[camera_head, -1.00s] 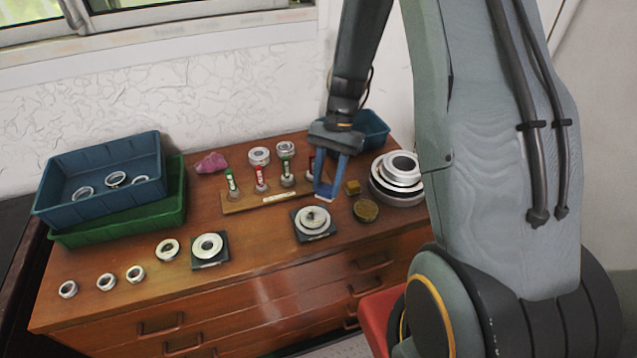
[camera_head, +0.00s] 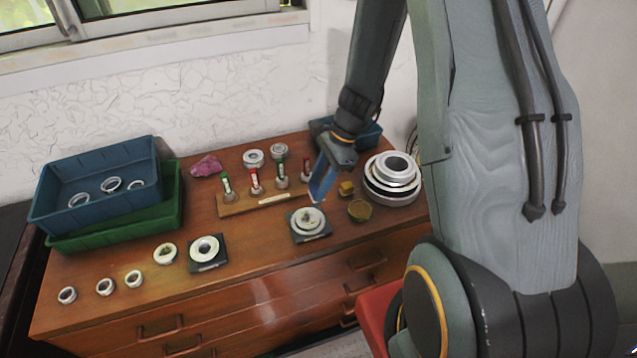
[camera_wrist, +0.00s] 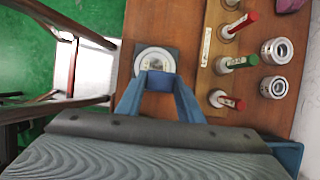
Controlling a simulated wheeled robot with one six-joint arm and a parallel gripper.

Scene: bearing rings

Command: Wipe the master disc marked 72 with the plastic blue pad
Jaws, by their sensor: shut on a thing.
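My gripper (camera_head: 319,192) has blue fingers and hangs above the dresser top, just behind and right of a silver disc (camera_head: 308,221) on a dark square plate. In the wrist view my gripper (camera_wrist: 159,78) is shut on a small blue piece, the pad (camera_wrist: 160,83), held between the fingertips. In that view the disc (camera_wrist: 154,55) lies just beyond the pad, which overlaps its near edge; I cannot tell whether they touch. A second disc (camera_head: 207,248) on a dark plate lies to the left. Their markings are too small to read.
A wooden rack (camera_head: 266,201) of red and green handled gauges stands behind the disc. A yellow block (camera_head: 346,188), round tin (camera_head: 360,210) and stacked rings (camera_head: 393,185) are to the right. Blue (camera_head: 95,203) and green (camera_head: 120,226) trays and loose rings are left.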

